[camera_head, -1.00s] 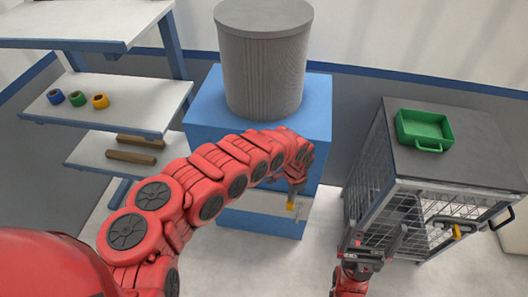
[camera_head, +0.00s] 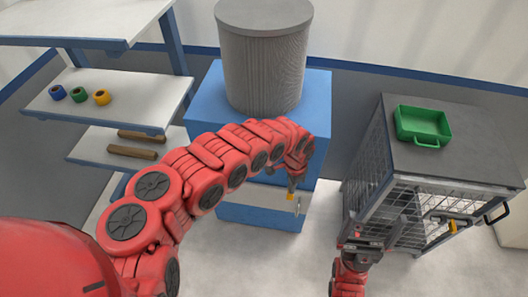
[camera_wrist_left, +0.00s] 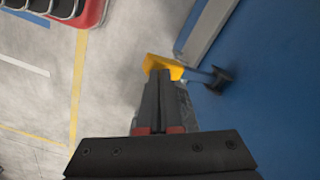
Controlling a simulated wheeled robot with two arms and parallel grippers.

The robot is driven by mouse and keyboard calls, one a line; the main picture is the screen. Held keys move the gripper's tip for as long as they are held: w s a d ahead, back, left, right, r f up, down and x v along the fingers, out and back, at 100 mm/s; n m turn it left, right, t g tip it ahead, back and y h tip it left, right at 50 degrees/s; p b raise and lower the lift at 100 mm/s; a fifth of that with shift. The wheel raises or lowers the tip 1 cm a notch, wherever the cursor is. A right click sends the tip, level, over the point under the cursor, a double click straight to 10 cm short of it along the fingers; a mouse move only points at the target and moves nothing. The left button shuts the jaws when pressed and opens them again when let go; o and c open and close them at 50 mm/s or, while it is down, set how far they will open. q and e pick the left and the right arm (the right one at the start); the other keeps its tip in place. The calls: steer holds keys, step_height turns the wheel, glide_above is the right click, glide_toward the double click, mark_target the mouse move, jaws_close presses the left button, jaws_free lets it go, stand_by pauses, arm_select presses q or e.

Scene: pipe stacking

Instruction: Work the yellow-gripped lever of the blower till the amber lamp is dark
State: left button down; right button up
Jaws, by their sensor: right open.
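The blower is a blue cabinet (camera_head: 205,115) with a grey ribbed drum (camera_head: 263,65) on top. Its lever's yellow grip (camera_head: 291,196) shows low on the cabinet front, and the grip also shows in the left wrist view (camera_wrist_left: 163,66). There a thin rod joins it to a dark pivot (camera_wrist_left: 220,80) on the blue wall. My left gripper (camera_head: 293,184) has its fingers together, with their tips (camera_wrist_left: 160,73) at the yellow grip; contact is hard to judge. My right gripper (camera_head: 376,236) is open and empty, beside the wire cart. I see no amber lamp; my left arm covers part of the cabinet.
A wire cart (camera_head: 465,152) with a green tray (camera_head: 424,126) on top stands at the right. Shelves (camera_head: 135,98) at the left hold blue, green and yellow rings and brown bars (camera_head: 132,151). The floor between cabinet and cart is clear.

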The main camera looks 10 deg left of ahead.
mark_target(290, 198)
arm_select(q)
step_height(290, 198, down, 8)
steer(key=b, duration=0.6)
step_height(290, 198, up, 10)
steer(key=p, duration=0.8)
steer(key=shift+f, duration=0.2)
steer(key=shift+f, duration=0.15)
step_height(290, 198, down, 10)
steer(key=b, duration=0.8)
steer(key=shift+r, duration=0.2)
step_height(290, 198, up, 10)
steer(key=p, duration=0.8)
steer(key=shift+f, duration=0.1)
step_height(290, 198, up, 5)
steer(key=p, duration=0.4)
